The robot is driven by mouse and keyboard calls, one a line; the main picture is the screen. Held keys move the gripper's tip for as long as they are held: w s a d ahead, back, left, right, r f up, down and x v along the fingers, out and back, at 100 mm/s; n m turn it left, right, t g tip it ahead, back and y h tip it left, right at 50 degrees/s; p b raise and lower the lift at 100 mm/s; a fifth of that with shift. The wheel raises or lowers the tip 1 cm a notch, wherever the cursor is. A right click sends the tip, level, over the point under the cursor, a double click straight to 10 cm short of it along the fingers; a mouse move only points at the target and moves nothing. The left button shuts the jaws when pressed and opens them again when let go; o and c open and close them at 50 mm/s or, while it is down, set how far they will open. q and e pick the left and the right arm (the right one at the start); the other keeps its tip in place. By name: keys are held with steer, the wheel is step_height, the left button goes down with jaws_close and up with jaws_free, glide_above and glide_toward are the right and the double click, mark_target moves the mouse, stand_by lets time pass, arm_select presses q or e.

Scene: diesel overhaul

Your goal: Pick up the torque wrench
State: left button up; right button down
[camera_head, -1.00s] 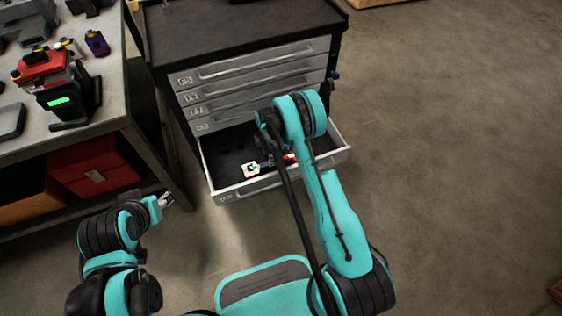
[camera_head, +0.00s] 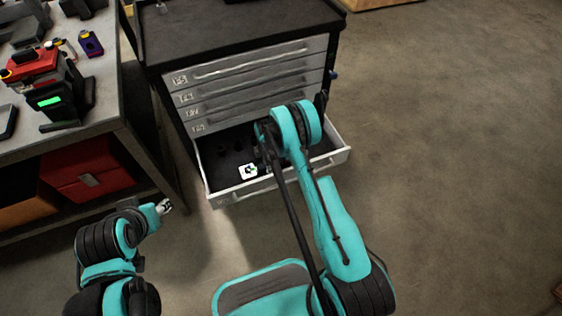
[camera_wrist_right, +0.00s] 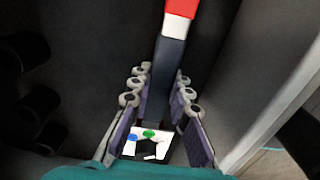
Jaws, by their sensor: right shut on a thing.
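The torque wrench (camera_wrist_right: 172,55) is a long dark bar with a white band and a red end in the right wrist view. It lies between the fingers of my right gripper (camera_wrist_right: 160,100), which is shut on it. The wrench is inside or just above the open bottom drawer (camera_head: 232,194); I cannot tell whether it touches the drawer floor. In the head view my right arm hides the wrench and most of the right gripper. My left gripper (camera_head: 163,207) is small in the head view, low beside the workbench, and its jaws are unclear.
A white card with coloured marks (camera_head: 248,171) is in the drawer. Dark round shapes (camera_wrist_right: 35,50) are at its left. The grey tool cabinet (camera_head: 250,80) rises behind. A workbench (camera_head: 100,105) with a red-topped device (camera_head: 35,65) is at left. Floor at right is clear.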

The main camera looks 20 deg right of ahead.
step_height(320, 180, up, 9)
steer(key=p, duration=0.3)
steer(key=shift+f+p, duration=0.1)
steer(key=shift+p, duration=0.3)
steer(key=shift+r, duration=0.6)
